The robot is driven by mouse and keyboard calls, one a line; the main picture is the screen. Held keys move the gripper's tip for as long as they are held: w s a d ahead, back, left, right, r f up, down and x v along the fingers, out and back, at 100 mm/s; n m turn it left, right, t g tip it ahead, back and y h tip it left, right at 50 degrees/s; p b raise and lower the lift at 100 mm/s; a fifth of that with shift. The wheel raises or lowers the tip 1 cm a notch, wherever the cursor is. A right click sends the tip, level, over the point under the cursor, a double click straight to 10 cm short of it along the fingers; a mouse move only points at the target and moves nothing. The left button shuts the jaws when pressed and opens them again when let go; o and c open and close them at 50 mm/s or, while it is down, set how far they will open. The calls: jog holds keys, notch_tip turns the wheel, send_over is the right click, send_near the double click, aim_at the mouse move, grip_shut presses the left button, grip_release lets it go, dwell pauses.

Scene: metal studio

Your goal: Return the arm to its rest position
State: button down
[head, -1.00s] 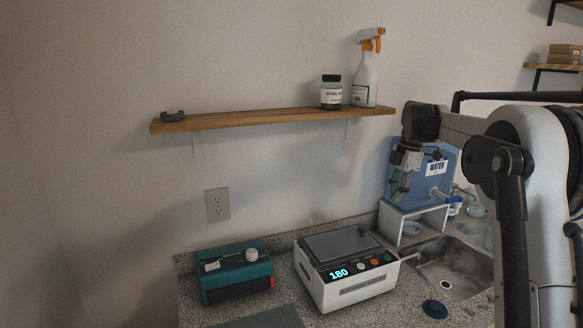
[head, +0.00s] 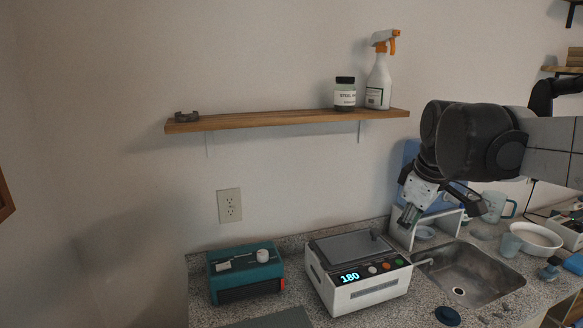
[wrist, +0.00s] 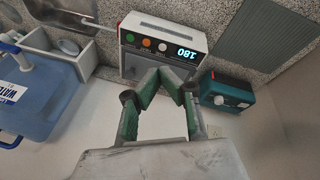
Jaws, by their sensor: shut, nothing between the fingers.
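My gripper (head: 408,217) hangs in front of the blue water container, above the left edge of the sink, in the head view. Its fingers point down and a little left. In the wrist view my gripper (wrist: 165,74) shows its green-lined fingers meeting near the tips, with nothing between them. My arm reaches in from the right side of the head view, with dark joints and a grey link.
A white hotplate (head: 358,286) reading 180 and a teal device (head: 245,274) stand on the counter. The blue water container (wrist: 45,100) is near my gripper. The sink (head: 465,277) is to the right. A wooden shelf (head: 285,119) holds a jar and spray bottle.

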jog(key=s+a+f+m+t, duration=0.1)
jog(key=s+f+m, duration=0.3)
jog(key=s, duration=0.5)
jog(key=s+a+f+m+t, duration=0.2)
jog(key=s+a+f+m, duration=0.1)
jog(key=s+f, duration=0.4)
jog(key=s+m, duration=0.1)
jog(key=s, duration=0.1)
jog(key=shift+s+m, duration=0.3)
